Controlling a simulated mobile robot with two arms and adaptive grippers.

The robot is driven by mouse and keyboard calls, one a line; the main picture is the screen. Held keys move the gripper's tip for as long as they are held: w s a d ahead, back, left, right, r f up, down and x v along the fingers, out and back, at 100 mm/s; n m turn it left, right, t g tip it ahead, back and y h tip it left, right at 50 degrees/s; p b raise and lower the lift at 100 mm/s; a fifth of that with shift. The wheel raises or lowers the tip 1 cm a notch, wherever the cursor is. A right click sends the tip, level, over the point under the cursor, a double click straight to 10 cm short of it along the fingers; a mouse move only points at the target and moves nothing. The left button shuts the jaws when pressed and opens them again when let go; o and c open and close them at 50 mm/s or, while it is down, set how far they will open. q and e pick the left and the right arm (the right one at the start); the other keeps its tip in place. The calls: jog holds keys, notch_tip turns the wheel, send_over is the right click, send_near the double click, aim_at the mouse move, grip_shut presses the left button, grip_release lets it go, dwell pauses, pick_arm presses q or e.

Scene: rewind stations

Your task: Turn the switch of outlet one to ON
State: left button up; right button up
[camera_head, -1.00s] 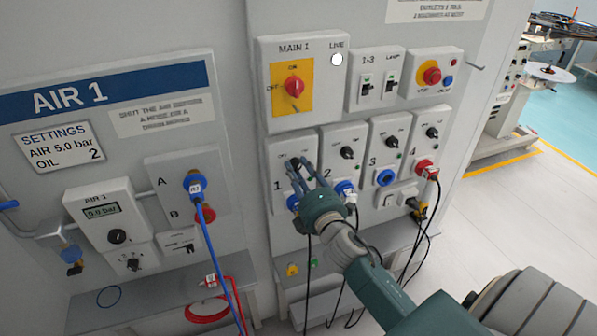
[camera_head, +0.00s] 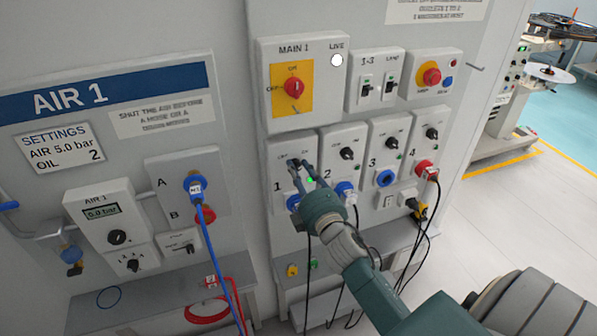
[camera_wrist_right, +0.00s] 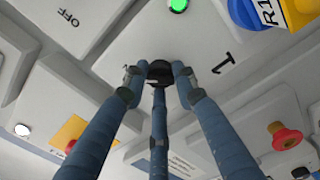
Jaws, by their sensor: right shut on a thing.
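The outlet one panel (camera_head: 276,160), marked 1, is at the left end of a row of outlets in the head view. My right gripper (camera_head: 299,165) reaches up to its black rotary switch. In the right wrist view its three fingers (camera_wrist_right: 159,78) close around the black switch knob (camera_wrist_right: 160,68). The fingers hide much of the knob, so its exact pointing is hard to tell. A blue plug (camera_head: 294,202) sits below the switch, partly hidden. My left gripper is out of view.
Outlet two (camera_head: 347,153), outlet three (camera_head: 392,143) and outlet four (camera_head: 432,133) stand close to the right. The yellow main switch plate (camera_head: 277,102) is above. Cables hang below the outlets. An air panel (camera_head: 98,211) is at left.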

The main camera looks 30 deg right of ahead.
jog(key=shift+d, duration=0.1)
jog(key=o, duration=1.2)
jog(key=shift+c, duration=0.2)
jog(key=shift+s+a+f, duration=0.1)
jog(key=shift+s+a, duration=0.1)
jog(key=shift+s, duration=0.35)
jog(key=v, duration=1.1)
jog(key=shift+d, duration=0.2)
